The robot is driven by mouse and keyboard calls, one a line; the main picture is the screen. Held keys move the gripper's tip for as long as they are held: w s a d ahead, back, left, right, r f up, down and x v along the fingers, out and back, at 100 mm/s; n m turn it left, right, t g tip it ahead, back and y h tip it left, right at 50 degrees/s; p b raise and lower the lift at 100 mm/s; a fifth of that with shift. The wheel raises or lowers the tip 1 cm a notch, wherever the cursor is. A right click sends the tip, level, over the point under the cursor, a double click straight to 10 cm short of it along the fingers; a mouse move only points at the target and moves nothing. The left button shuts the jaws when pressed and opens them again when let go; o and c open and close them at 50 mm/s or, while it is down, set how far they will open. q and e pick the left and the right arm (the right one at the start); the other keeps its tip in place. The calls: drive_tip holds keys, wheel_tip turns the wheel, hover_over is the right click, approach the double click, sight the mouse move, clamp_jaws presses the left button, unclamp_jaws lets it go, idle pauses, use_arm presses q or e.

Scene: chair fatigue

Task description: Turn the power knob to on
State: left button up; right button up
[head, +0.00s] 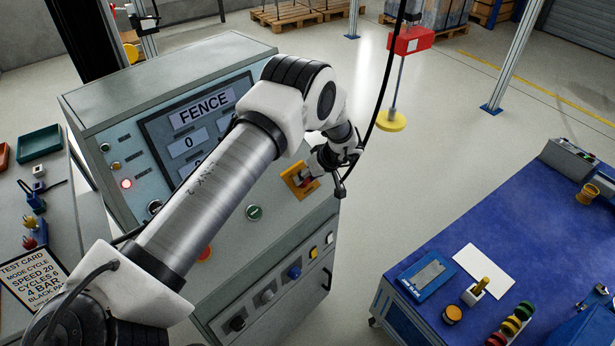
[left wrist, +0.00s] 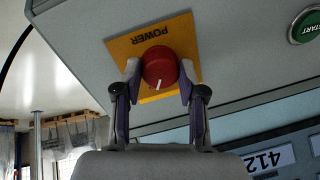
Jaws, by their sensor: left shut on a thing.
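The red power knob (left wrist: 160,66) sits on a yellow plate marked POWER (left wrist: 186,36) in the left wrist view, which shows it upside down. A short white mark on the knob points toward the bottom of that picture, slightly tilted. My left gripper (left wrist: 158,74) is shut on the knob, one finger on each side. In the head view the yellow plate (head: 291,173) is on the right part of the console front, and my left gripper (head: 308,178) is against it, hiding most of the knob. My right gripper does not show clearly in either view.
A green START button (head: 254,213) is left of the plate on the console (head: 150,75). A screen reading FENCE (head: 203,112) is partly behind my left arm. A blue table (head: 490,220) stands at right.

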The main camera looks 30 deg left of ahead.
use_arm(q)
drive_tip(key=o, duration=1.2)
drive_tip(key=shift+a, duration=0.1)
drive_tip(key=shift+c, duration=0.2)
drive_tip(key=shift+a+f, duration=0.1)
drive_tip(key=shift+f, duration=0.05)
drive_tip(key=v, duration=1.2)
drive_tip(key=shift+a, duration=0.1)
